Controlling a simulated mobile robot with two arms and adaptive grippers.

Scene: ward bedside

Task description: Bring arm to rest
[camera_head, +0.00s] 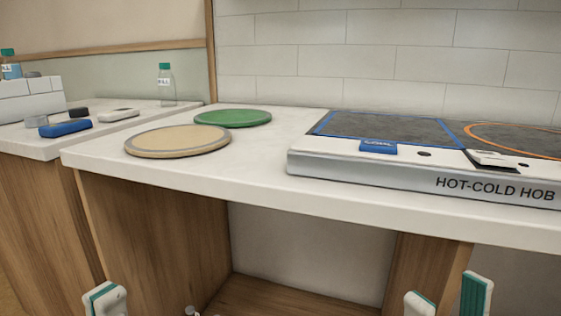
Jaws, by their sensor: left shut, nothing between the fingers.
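My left gripper (106,300) shows at the bottom left edge, in front of and below the counter. Its fingertips are together with nothing between them. My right gripper (448,298) shows at the bottom right, below the counter's front edge. Its two fingers are apart, and I see nothing held between them. Most of both grippers and both arms are outside the picture.
The white counter (250,186) holds a beige round mat (178,140), a green round mat (232,118) and the hot-cold hob (370,184). A side counter (30,146) at left carries a bottle (166,88) and a blue device (65,128). Open space lies beneath the counter.

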